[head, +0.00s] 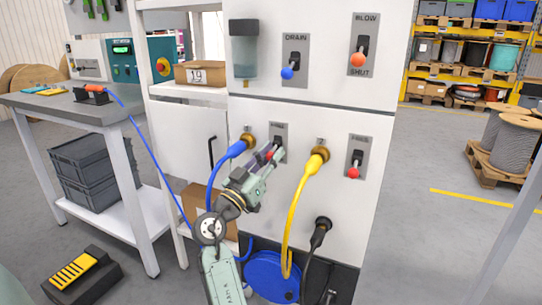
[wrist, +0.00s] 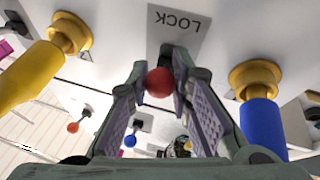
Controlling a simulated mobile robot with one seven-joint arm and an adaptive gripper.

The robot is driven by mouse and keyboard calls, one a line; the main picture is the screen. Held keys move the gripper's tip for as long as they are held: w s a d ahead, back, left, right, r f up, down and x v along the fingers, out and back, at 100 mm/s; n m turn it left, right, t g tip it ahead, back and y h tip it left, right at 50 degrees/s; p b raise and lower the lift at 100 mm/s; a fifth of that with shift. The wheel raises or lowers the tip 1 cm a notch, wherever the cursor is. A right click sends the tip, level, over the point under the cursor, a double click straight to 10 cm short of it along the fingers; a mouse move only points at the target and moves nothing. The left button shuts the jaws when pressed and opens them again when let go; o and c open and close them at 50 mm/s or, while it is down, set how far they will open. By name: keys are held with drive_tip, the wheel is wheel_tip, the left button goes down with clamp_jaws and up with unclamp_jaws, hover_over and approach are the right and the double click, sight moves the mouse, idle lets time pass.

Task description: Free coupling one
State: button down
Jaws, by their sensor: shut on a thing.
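The white panel (head: 316,117) carries a blue hose coupling (head: 247,138) on the left and a yellow hose coupling (head: 320,153) on the right. Between them is a lever plate (head: 279,142) with a red-knobbed lever. My gripper (head: 270,157) is shut on the red knob (wrist: 159,82), low in front of the plate. In the wrist view, upside down, the word LOCK (wrist: 178,20) shows on the plate. The yellow coupling (wrist: 70,35) and blue coupling (wrist: 255,80) flank my fingers, apart from them. A second red-knobbed lever (head: 353,172) points down right of the yellow coupling.
Above are a blue-knobbed DRAIN lever (head: 287,73) and a red-orange-knobbed BLOW/SHUT lever (head: 358,60). A black plug (head: 322,225) and a coiled blue hose (head: 270,278) are below. A grey workbench (head: 100,113) stands left.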

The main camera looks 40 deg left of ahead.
drive_tip(key=shift+r, duration=0.2)
drive_tip(key=r+g+p, duration=0.1)
drive_tip(key=p, duration=0.2)
drive_tip(key=shift+s+g+p, duration=0.1)
drive_tip(key=shift+g+p, duration=0.2)
drive_tip(key=g+p, duration=0.1)
drive_tip(key=p, duration=0.1)
drive_tip(key=r+g+p, duration=0.1)
drive_tip(key=p, duration=0.1)
drive_tip(key=n+g+p, duration=0.1)
drive_tip(key=p, duration=0.1)
drive_tip(key=shift+s+r, duration=0.1)
drive_tip(key=shift+r, duration=0.2)
drive_tip(key=g+p, duration=0.1)
drive_tip(key=p, duration=0.1)
drive_tip(key=g+p, duration=0.1)
drive_tip(key=p, duration=0.1)
drive_tip(key=shift+r+n+g, duration=0.3)
drive_tip(key=shift+r, duration=0.05)
drive_tip(key=g+p, duration=0.2)
drive_tip(key=p, duration=0.1)
drive_tip(key=shift+w+r, duration=0.1)
drive_tip(key=shift+w, duration=0.15)
drive_tip(key=shift+g+p, duration=0.3)
drive_tip(key=shift+p, duration=0.05)
drive_tip(key=c, duration=1.4)
unclamp_jaws()
